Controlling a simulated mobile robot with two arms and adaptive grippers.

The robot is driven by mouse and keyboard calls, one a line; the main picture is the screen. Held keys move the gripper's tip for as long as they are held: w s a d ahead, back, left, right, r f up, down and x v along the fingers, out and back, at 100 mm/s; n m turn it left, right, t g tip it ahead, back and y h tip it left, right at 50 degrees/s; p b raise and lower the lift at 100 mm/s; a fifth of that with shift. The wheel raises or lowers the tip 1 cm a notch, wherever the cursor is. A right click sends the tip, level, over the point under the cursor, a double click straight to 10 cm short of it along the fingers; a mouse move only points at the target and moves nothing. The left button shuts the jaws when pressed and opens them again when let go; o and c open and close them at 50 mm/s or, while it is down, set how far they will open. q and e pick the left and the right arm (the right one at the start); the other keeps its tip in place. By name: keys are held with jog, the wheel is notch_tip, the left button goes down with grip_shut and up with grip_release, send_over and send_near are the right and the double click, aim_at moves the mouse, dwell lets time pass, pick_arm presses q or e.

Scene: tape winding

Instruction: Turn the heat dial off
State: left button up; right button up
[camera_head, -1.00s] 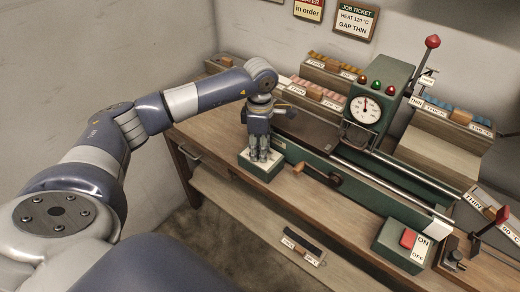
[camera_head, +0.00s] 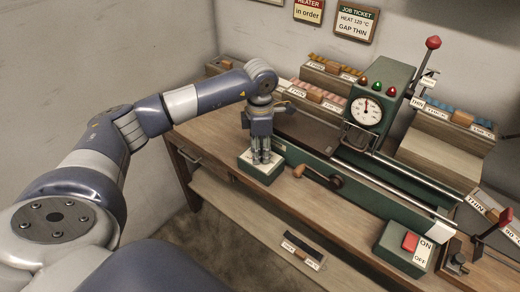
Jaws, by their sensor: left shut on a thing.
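My left gripper (camera_head: 261,161) points straight down over a small green box (camera_head: 262,177) with a pale top face, at the front left of the bench machine. Its fingers are closed together at the middle of that top face, shut on the heat dial. The fingers hide the dial, so its pointer and setting cannot be read. My right gripper is not in view.
A crank with a wooden handle (camera_head: 299,171) sits just right of the green box. A round gauge (camera_head: 366,111), a switch box with a red button (camera_head: 410,242) and tape racks (camera_head: 450,125) stand farther right. Bare bench (camera_head: 215,136) lies to the left.

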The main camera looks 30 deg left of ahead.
pick_arm(q)
jog(key=o, duration=0.8)
notch_tip(320, 180, up, 12)
dwell(0.6)
